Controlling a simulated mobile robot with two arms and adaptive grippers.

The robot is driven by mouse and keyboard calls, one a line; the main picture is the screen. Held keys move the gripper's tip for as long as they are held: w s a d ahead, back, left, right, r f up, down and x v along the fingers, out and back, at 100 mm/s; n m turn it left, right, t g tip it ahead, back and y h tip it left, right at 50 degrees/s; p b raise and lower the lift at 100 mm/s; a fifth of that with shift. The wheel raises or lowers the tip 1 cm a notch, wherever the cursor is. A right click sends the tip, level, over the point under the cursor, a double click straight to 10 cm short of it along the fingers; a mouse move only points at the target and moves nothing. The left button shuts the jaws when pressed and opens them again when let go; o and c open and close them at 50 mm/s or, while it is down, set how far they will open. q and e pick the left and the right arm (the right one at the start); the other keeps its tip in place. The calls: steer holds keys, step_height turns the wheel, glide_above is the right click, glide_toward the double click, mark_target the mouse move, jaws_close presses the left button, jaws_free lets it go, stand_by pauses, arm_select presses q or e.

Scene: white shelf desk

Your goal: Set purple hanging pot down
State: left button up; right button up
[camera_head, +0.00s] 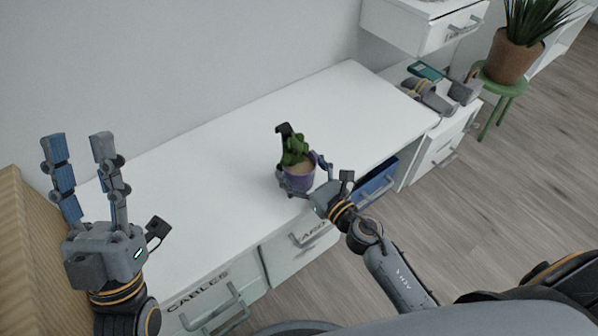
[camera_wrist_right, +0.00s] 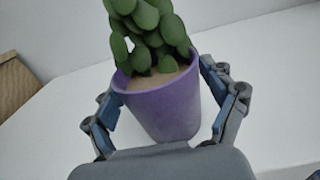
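The purple hanging pot (camera_head: 299,180) holds a green leafy plant, with a dark hook-like piece at its top. It is over the white desk top (camera_head: 215,135), near the front edge. My right gripper (camera_head: 303,172) has its fingers on both sides of the pot, seemingly against it. In the right wrist view the pot (camera_wrist_right: 162,108) sits slightly tilted between the blue finger pads. I cannot tell whether its base touches the desk. My left gripper (camera_head: 80,140) is open and empty at the far left, fingers pointing up.
Grey and teal items (camera_head: 432,90) lie at the right end. A potted plant (camera_head: 513,58) stands on a green stool (camera_head: 500,84). The desk behind the pot is clear.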

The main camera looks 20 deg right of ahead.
steer(key=shift+r, duration=0.1)
steer(key=c, duration=1.3)
steer(key=shift+c, duration=0.2)
